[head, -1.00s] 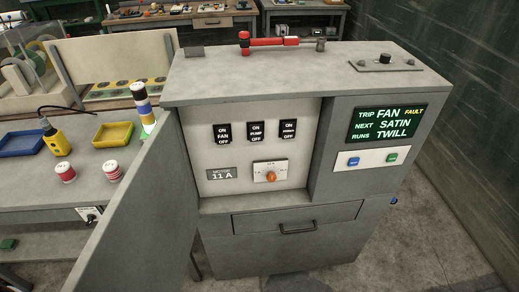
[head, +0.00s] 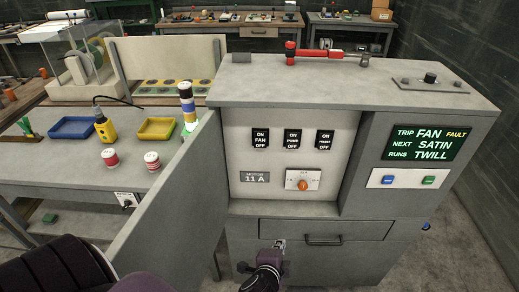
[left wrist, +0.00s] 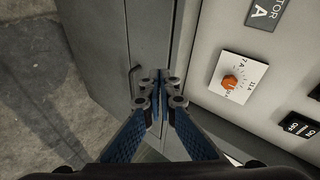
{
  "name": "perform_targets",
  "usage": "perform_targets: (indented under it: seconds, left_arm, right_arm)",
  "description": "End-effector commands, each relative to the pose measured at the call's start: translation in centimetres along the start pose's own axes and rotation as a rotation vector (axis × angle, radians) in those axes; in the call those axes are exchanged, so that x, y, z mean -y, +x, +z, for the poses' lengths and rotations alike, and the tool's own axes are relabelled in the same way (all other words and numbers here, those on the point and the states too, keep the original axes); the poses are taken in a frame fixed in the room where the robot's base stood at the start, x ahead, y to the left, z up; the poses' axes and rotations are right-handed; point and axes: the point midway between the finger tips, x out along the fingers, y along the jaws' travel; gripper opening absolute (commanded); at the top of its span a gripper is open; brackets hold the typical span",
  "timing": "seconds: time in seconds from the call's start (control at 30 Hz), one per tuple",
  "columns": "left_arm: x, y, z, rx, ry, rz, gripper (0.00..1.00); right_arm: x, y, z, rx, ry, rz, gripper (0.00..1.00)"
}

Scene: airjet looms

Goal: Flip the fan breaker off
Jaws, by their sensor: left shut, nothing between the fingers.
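The fan breaker (head: 260,138) is the leftmost of three black breakers on the white panel inside the grey cabinet, in the head view. The pump breaker (head: 292,140) and a third breaker (head: 325,142) sit to its right. I cannot make out their lever positions. My left gripper (head: 279,244) is low in front of the cabinet drawer, below the panel and apart from the breakers. In the left wrist view its blue fingers (left wrist: 160,88) are shut and empty. A black breaker (left wrist: 297,125) shows at that view's right edge. My right gripper is out of view.
An orange dial (head: 303,184) and motor label sit below the breakers. The open grey door (head: 170,205) stands left of the panel. The screen (head: 421,143) reads TRIP FAN FAULT. The drawer handle (head: 323,239) juts out below. A workbench with trays is at left.

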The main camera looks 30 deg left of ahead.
Motion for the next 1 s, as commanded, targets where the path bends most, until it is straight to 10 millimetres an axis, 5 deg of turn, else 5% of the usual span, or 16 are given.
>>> perform_targets:
  seconds: [0.03,0.2,0.4,0.6,1.0]
  left_arm:
    - [3.3,-1.0,-0.4,0.006,0.021,-0.060,0.00]
    - [12.9,-5.2,-0.3,0.062,0.097,-0.239,0.00]
    - [20.9,-10.3,1.1,0.145,0.142,-0.392,0.00]
    - [24.1,-13.0,2.1,0.194,0.158,-0.458,0.00]
    - [24.5,-13.2,2.2,0.199,0.159,-0.464,0.00]
  right_arm:
    - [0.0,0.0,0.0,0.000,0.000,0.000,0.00]
    - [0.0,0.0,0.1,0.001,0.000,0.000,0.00]
    - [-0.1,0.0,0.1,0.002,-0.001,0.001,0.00]
    - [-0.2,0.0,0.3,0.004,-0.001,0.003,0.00]
    - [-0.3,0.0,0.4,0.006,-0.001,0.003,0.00]
